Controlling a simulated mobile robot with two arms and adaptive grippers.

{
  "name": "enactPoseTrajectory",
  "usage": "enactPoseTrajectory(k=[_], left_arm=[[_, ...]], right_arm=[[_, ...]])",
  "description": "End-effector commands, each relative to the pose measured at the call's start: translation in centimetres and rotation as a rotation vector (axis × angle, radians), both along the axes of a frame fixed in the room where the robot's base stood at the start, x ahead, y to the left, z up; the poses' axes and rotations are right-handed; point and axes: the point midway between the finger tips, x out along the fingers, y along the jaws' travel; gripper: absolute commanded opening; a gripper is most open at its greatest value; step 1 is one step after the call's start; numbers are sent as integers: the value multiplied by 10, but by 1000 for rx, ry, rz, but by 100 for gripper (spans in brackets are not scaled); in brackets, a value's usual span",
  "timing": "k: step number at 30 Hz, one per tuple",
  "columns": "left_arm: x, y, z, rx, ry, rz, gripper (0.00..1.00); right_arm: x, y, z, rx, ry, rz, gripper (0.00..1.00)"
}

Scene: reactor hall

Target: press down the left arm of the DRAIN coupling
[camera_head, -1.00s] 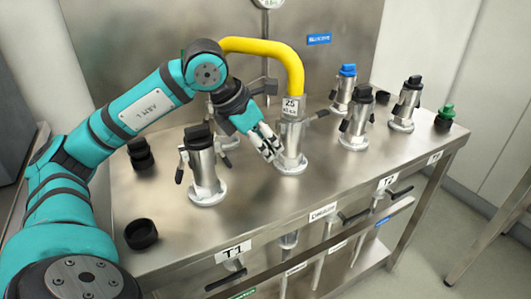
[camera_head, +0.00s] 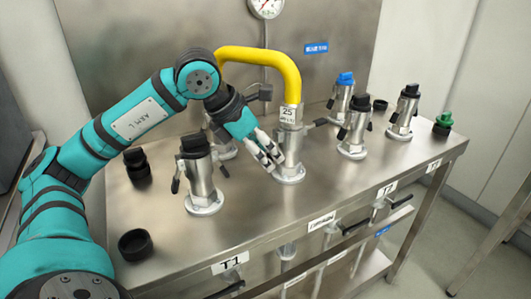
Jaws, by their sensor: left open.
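The yellow hose (camera_head: 262,55) ends at a steel coupling (camera_head: 291,155) with a grey tag, standing upright on the bench. I cannot read a DRAIN label there; the white label (camera_head: 321,221) on the bench edge below is too blurred. Its right lever arm (camera_head: 318,122) sticks out to the right. Its left arm is hidden behind my gripper, or too small to tell. My left gripper (camera_head: 272,160) is open, pointing down and right, with its fingers at the coupling's left side. I cannot tell if they touch it. My right gripper is not in view.
A black-capped coupling (camera_head: 202,183) stands left of the gripper, with black caps (camera_head: 135,244) near it. Several couplings stand to the right, one blue-capped (camera_head: 342,97). A steel panel (camera_head: 185,25) with a gauge (camera_head: 267,7) rises behind.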

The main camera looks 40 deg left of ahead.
Motion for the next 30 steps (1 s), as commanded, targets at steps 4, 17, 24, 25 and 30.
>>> enactPoseTrajectory(k=[4,17,24,25,30], left_arm=[[-13,6,23,2,-5,1,42],[-51,21,89,-2,-4,-1,42],[-56,23,95,0,0,-1,42],[-56,23,95,0,0,-1,42],[-56,23,95,0,0,-1,42]], right_arm=[[0,0,0,0,0,0,45],[0,0,0,0,1,0,45],[0,0,0,0,1,0,45],[0,0,0,0,1,0,45],[0,0,0,0,1,0,45]])
